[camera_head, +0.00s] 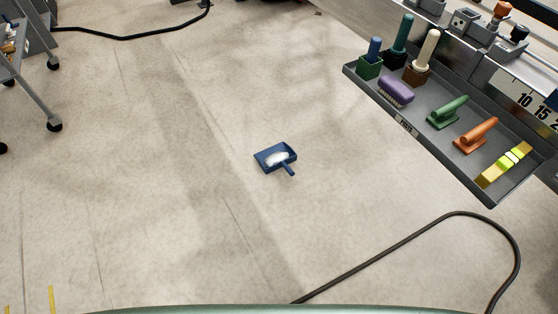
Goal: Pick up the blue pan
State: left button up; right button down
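The blue pan (265,160) lies on the concrete floor near the middle of the head view. It looks like a small dustpan, with its short handle pointing toward the lower right. Some white material (279,158) lies in it. Neither of my grippers shows in this view, and nothing touches the pan.
A black cable (380,256) curves over the floor at the lower right. A wheeled stand (38,80) is at the left. Floor around the pan is clear.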

aim_at(278, 156)
jog(key=i+j+z, duration=0.35)
jog(key=i+j, duration=0.35)
jog(key=i, duration=0.15)
